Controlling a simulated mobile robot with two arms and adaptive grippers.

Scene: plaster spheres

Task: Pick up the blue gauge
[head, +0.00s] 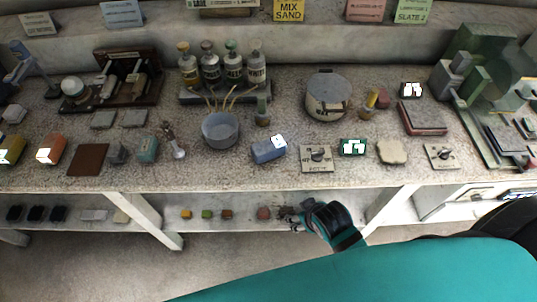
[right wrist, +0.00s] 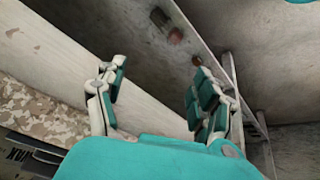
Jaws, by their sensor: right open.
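A blue box-shaped device with a white face (head: 269,150), which looks like the blue gauge, sits near the front edge of the worktop in the head view. My right gripper (head: 288,216) is below and in front of it, beyond the worktop's front edge, at about the lower shelf's height. In the right wrist view my right gripper (right wrist: 156,92) has its fingers spread wide with nothing between them. The blue gauge cannot be made out in the right wrist view. My left gripper is not in view.
A reddish lump (head: 264,213) lies on the lower shelf (head: 333,211) close beside my right gripper. On the worktop (head: 215,168), a grey bowl (head: 220,130) stands behind left of the gauge and a dial plate (head: 316,158) to its right. A green device (head: 353,147) is farther right.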

